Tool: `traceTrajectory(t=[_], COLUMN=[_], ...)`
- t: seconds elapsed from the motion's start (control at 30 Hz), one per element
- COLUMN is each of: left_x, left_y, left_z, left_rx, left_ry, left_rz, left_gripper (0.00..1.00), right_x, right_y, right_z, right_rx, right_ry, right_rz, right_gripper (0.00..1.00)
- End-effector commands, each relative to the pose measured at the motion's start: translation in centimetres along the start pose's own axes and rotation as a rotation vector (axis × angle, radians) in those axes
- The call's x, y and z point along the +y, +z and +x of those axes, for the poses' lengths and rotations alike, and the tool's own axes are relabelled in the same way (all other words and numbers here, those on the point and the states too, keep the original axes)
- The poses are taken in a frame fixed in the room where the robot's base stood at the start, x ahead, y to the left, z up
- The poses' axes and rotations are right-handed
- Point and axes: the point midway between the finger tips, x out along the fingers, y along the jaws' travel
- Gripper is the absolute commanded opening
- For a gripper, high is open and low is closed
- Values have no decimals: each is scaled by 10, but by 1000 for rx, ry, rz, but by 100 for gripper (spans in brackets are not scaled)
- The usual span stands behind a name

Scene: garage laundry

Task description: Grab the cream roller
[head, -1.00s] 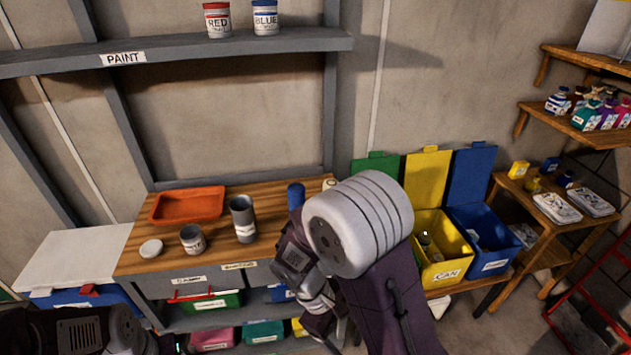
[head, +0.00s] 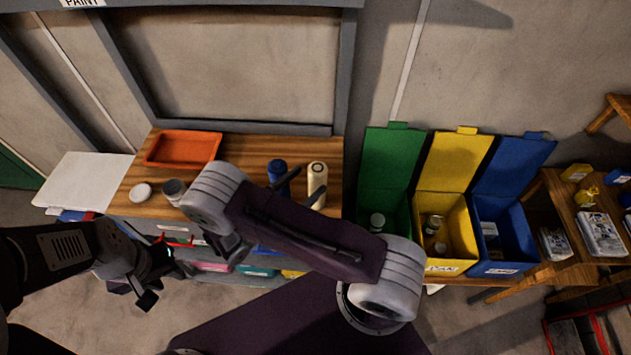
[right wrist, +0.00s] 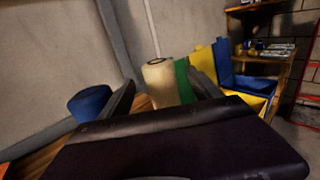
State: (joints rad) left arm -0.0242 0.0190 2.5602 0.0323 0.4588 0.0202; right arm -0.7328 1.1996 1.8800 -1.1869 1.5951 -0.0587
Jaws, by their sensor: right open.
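The cream roller (head: 317,175) stands upright at the right end of the wooden bench top. In the right wrist view the cream roller (right wrist: 162,84) shows between my two fingers, beyond their tips or near them; I see no grip on it. My right gripper (head: 304,186) is open, its fingers partly hidden behind my arm. It also shows in the right wrist view (right wrist: 162,95). My left gripper (head: 160,285) hangs low at the left, away from the roller; its jaw opening is unclear.
A blue roller (head: 277,170) stands just left of the cream one, near a finger. An orange tray (head: 183,149), a white lid (head: 140,192) and a grey can (head: 174,190) are further left. Green (head: 390,165), yellow (head: 445,245) and blue (head: 505,250) bins stand right of the bench.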

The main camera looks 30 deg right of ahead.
Motion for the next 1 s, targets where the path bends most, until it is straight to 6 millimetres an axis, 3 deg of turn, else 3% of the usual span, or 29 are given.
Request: traceTrajectory(t=[0.1,0.3,0.57,0.83,1.0], left_x=[0,0,1,1,1], left_y=[-1,-1,-4,-3,-3], left_z=[-8,-12,-33,-32,-32], left_rx=[0,0,0,0,0], left_ry=[0,0,0,0,0], left_rz=[0,1,0,1,0], left_gripper=[36,36,36,36,36], right_x=[0,1,4,5,5], right_y=[2,1,-2,-5,-5], right_z=[16,24,67,71,71], right_rx=[-1,0,1,1,1], right_ry=[-2,-1,-3,0,0], right_rz=[-1,0,0,1,1], right_gripper=[73,73,73,73,26])
